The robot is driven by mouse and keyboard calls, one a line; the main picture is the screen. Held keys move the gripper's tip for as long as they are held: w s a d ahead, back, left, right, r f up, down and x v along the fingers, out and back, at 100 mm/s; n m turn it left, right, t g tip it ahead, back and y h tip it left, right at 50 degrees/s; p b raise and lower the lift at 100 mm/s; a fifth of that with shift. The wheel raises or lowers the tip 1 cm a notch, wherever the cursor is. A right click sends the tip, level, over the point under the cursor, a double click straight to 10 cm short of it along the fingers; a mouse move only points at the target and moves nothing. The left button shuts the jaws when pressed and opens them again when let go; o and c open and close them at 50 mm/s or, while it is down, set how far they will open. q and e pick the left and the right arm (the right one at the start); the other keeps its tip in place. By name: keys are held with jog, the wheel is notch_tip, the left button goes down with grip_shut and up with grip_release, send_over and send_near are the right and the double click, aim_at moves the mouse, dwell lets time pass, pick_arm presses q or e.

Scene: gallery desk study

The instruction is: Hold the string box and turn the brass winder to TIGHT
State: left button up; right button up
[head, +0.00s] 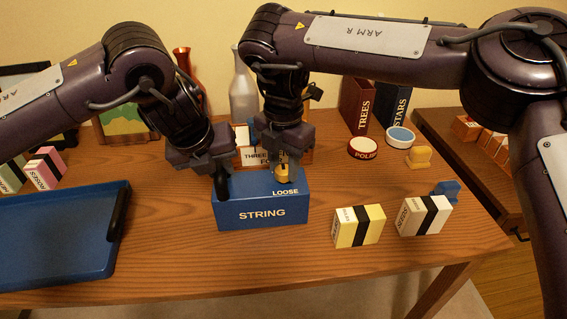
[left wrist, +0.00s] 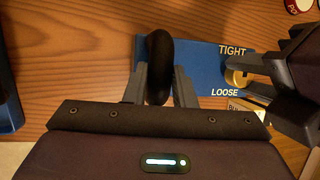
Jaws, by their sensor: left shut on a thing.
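The blue string box (head: 235,214) stands on the desk, with STRING on its front and LOOSE on its top. In the left wrist view the box (left wrist: 200,60) also shows TIGHT near its far edge. My left gripper (head: 221,180) is shut on the black upright handle at the box's left end; the handle (left wrist: 158,65) sits between its fingers in the left wrist view. The brass winder (head: 284,174) is on the box's right part, near LOOSE. My right gripper (left wrist: 240,76) is down at the winder, its fingers apart on either side of it; contact cannot be told.
A blue tray (head: 121,231) lies close left of the box. A yellow box (head: 358,226) and a white seeds box (head: 425,215) stand to the right. A lettered block (head: 262,156), vases and a red polish tin (head: 363,148) are behind. The desk front is clear.

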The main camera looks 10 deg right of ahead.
aim_at(284, 169)
jog(key=o, duration=0.5)
notch_tip(284, 169, up, 12)
jog(key=shift+r, duration=0.1)
dwell(0.5)
pick_arm(q)
jog(key=o, duration=1)
jog(key=shift+r, duration=0.1)
jog(key=v, duration=1.1)
jog(key=shift+s+a+r, duration=0.1)
jog(key=shift+s+r, duration=0.15)
jog(key=shift+r, duration=0.05)
